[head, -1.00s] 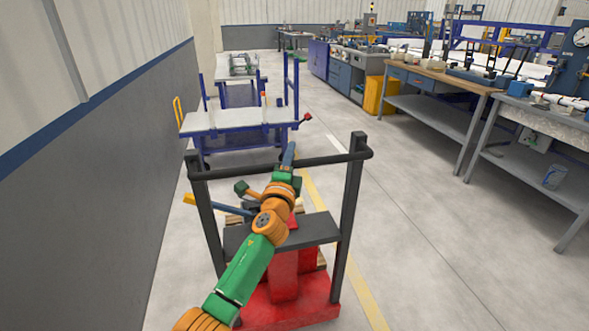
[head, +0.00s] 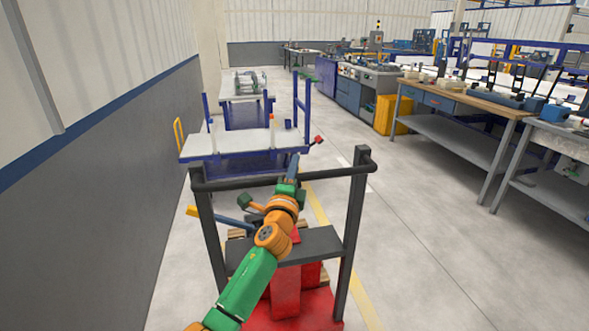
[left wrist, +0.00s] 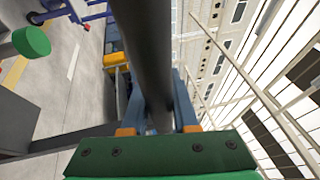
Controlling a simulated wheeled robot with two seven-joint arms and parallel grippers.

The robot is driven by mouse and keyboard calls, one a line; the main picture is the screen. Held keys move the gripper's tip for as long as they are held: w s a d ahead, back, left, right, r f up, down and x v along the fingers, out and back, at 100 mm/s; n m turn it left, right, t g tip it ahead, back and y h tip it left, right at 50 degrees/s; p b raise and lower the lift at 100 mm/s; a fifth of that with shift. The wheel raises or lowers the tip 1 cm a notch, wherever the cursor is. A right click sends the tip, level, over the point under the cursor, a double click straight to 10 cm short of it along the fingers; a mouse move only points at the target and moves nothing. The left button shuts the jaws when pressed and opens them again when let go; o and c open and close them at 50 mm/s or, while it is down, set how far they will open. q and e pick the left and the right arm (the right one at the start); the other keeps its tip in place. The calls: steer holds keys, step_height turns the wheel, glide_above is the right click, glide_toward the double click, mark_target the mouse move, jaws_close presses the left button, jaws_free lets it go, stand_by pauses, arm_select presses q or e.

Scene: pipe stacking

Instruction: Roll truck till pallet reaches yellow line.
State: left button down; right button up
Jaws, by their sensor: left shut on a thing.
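The truck has a red base (head: 285,285) and a dark upright frame with a crossbar (head: 235,182). My left gripper (head: 291,168) reaches over the frame and is shut on the crossbar. In the left wrist view its blue fingers (left wrist: 158,108) sit on both sides of the dark bar (left wrist: 143,50). Parts of a wooden pallet (head: 237,233) show behind the truck; most of it is hidden. A yellow line (head: 364,300) runs along the floor to the right of the truck, partly behind the frame. Whether the pallet touches any line cannot be seen. My right gripper is not in view.
A blue-framed table (head: 232,143) stands ahead of the truck, close beyond it. A grey wall (head: 110,210) runs along the left. Workbenches (head: 465,100) line the right. The floor (head: 430,250) between truck and benches is clear.

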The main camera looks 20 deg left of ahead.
arm_select(q)
steer(key=shift+w+a+f, duration=0.25)
steer(key=shift+w, duration=0.05)
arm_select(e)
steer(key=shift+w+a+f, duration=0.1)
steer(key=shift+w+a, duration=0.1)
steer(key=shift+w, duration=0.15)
arm_select(q)
steer(key=c, duration=1.1)
jaws_free()
steer(key=o, duration=0.4)
steer(key=shift+a, duration=0.1)
steer(key=shift+c, duration=0.2)
steer(key=shift+o, duration=0.3)
steer(key=shift+a, duration=0.1)
